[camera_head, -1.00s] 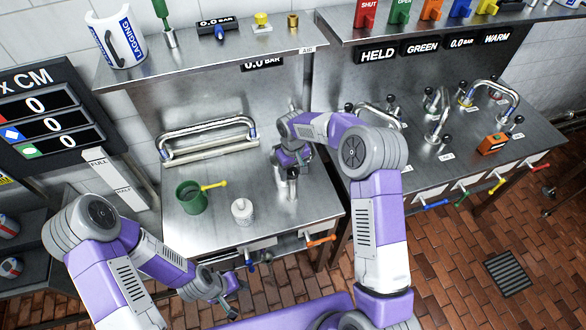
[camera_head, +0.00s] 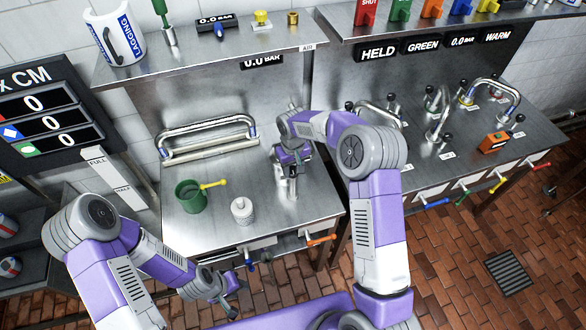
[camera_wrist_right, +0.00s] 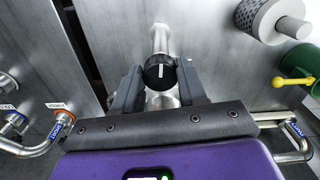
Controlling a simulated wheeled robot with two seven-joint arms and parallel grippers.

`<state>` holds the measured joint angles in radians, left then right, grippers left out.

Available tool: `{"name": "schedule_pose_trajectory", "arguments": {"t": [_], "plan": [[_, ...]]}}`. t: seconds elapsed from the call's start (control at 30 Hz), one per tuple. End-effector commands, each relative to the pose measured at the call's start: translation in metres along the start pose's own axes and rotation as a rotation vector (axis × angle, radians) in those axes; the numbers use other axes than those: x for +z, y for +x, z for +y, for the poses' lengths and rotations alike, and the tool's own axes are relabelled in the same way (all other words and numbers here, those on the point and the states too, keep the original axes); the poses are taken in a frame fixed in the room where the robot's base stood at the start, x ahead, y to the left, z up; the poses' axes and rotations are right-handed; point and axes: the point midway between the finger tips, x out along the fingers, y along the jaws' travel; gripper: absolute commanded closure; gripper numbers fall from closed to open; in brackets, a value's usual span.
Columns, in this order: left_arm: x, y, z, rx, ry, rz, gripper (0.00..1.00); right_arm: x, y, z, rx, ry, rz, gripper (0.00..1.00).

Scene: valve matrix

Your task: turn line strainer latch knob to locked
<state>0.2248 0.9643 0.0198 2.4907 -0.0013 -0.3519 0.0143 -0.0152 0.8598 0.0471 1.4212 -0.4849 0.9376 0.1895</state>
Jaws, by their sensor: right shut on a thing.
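The strainer latch knob (camera_wrist_right: 160,72) is black with a white pointer line and shows between my right fingers in the right wrist view. The line runs nearly straight up and down in that view. My right gripper (camera_wrist_right: 158,88) is shut on the knob, one finger on each side. In the head view my right gripper (camera_head: 291,168) is over the metal post (camera_head: 292,187) on the left bench, and it hides the knob. My left gripper (camera_head: 230,296) is open and empty, low in front of the bench, apart from everything.
A pipe handrail (camera_head: 207,137) runs behind. Colored levers (camera_head: 320,240) line the bench front. The shelf (camera_head: 215,52) hangs above.

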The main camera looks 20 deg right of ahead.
Motion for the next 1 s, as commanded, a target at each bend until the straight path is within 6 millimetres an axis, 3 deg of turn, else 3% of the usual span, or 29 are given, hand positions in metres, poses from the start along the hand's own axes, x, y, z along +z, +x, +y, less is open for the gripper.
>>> {"name": "schedule_pose_trajectory", "arguments": {"t": [0.4, 1.0], "plan": [[-0.001, 0.022, -0.008, 0.0, 0.0, 0.0, 0.64, -0.001, 0.001, -0.001, 0.001, 0.355, 0.002, 0.89], [-0.001, 0.031, -0.012, 0.0, 0.0, 0.0, 0.64, -0.002, -0.001, -0.003, 0.001, 0.925, 0.002, 0.89]]}}
